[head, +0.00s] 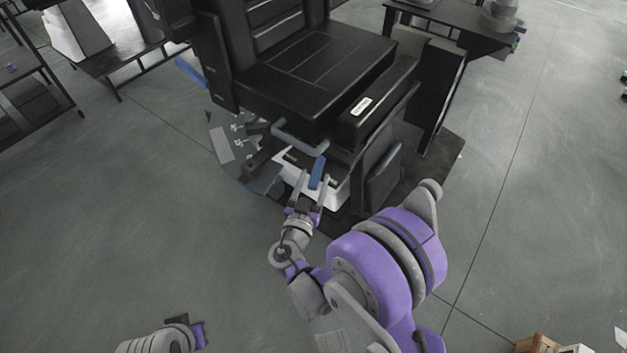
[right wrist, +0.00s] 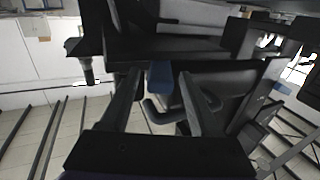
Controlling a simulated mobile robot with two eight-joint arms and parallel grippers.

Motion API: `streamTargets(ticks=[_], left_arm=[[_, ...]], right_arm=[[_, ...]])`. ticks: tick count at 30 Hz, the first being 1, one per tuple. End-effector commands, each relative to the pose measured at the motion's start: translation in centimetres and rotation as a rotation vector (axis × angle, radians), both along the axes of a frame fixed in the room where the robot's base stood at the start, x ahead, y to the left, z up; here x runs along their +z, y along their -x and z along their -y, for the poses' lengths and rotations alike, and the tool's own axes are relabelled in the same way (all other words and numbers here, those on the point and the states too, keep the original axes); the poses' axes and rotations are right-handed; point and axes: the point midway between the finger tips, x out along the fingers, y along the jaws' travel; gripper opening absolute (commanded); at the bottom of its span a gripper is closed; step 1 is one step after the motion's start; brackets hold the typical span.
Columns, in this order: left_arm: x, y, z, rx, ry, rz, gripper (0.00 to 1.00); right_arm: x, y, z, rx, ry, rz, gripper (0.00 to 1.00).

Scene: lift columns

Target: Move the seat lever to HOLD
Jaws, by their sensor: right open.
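A black padded seat (head: 315,70) stands on a base at the top centre of the head view. A blue-gripped lever (head: 317,172) sticks out low at its near side, above a white part. The lever's blue grip (right wrist: 160,78) also shows in the right wrist view, ahead and between the finger lines. My right gripper (head: 309,190) is open at the lever, with its fingers apart; contact cannot be told. Any HOLD marking is too small to read.
A grey bent handle (head: 300,138) sits just above the lever, under the seat edge. Another blue handle (head: 190,72) is on the seat's far left. A black table (head: 465,35) stands at the back right. The floor (head: 130,220) left of the seat is clear.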

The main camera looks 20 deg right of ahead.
Motion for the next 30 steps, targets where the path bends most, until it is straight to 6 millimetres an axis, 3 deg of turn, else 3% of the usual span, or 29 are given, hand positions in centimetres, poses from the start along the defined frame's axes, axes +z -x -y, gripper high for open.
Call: streamTargets(ticks=[7,17,30], left_arm=[[0.00,0.00,0.00,0.000,0.000,0.000,0.00],[0.00,0.00,0.00,0.000,0.000,0.000,0.00],[0.00,0.00,0.00,0.000,0.000,0.000,0.00]], right_arm=[[0.00,-0.04,0.03,0.000,0.000,0.000,0.61],[0.00,-0.02,0.02,0.000,0.000,0.000,0.02],[-0.01,0.01,0.06,-0.002,0.000,0.000,0.00]])
